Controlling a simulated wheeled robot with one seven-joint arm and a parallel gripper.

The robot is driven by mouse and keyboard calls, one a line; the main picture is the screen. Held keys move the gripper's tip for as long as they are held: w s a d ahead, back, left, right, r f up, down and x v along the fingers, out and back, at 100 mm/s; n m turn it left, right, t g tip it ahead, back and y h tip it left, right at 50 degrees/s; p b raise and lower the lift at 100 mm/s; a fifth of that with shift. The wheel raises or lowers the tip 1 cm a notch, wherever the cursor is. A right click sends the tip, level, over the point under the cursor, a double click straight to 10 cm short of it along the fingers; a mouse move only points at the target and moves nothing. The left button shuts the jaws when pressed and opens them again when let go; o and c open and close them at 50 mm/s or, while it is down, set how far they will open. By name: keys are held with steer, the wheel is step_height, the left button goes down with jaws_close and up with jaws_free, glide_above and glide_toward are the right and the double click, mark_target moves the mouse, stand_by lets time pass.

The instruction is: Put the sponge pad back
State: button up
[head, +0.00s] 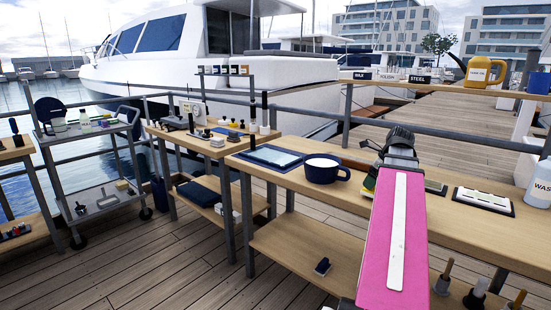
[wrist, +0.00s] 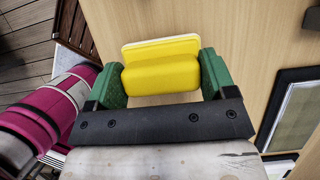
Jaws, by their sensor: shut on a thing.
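The sponge pad (wrist: 162,74) is a yellow block with a paler yellow-white layer on its far side. In the wrist view it sits between the two green fingers of my gripper (wrist: 163,80), one finger against each end. My gripper is shut on it. Bare wooden tabletop lies behind the pad; I cannot tell how high above it the pad is. In the head view the gripper is mostly hidden behind my pink arm link, and only a bit of yellow and green shows beside it over the front bench (head: 335,195).
A dark blue mug (head: 325,170) and a blue-rimmed tray (head: 270,157) stand left of my arm on the bench. A dark-framed white panel (head: 483,200) and a white bottle (head: 540,185) are to the right. A railing and shelf with a yellow watering can (head: 478,72) run behind.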

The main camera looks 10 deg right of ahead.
steer(key=shift+f, duration=0.5)
stand_by(0.4)
steer(key=o, duration=0.9)
steer(key=shift+r, duration=0.1)
steer(key=v, duration=1)
steer(key=shift+s+d+r, duration=0.1)
steer(key=shift+r, duration=0.15)
